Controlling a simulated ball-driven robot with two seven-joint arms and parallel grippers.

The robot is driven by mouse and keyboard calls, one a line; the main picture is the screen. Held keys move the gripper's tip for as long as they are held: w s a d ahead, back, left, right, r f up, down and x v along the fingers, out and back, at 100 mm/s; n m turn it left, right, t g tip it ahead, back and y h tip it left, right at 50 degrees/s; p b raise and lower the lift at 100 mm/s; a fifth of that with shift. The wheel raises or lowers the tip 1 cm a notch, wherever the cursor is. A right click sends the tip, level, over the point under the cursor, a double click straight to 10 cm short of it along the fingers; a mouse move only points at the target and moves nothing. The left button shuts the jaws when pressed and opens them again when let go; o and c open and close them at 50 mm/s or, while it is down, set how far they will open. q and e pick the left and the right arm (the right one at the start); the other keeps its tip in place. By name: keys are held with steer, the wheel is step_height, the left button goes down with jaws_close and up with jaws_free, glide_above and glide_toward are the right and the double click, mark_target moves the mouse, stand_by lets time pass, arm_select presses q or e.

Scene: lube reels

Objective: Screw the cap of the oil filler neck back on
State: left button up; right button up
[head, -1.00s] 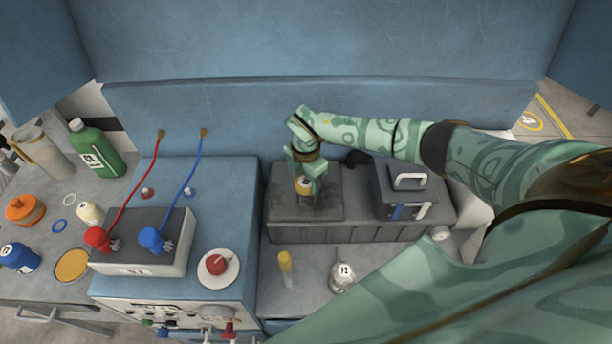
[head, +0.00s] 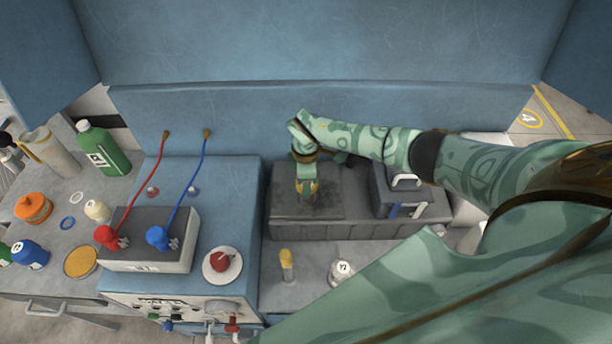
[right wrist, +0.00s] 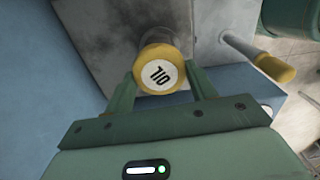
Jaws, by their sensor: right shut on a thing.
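My left gripper is not in view.
A grey box with a white handle (head: 408,184) stands right of the gripper on the block. A yellow-topped stick (head: 286,262) and a white labelled bottle (head: 342,271) stand in front. The blue console (head: 232,200) with red and blue hoses is at the left.

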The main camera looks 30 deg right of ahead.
steer(key=m+p, duration=0.1)
steer(key=m, duration=0.1)
steer(key=shift+r+m, duration=0.1)
steer(key=shift+m, duration=0.3)
steer(key=shift+m+p, duration=0.5)
steer(key=shift+m, duration=0.2)
steer(key=shift+d+m, duration=0.1)
steer(key=shift+m, duration=0.4)
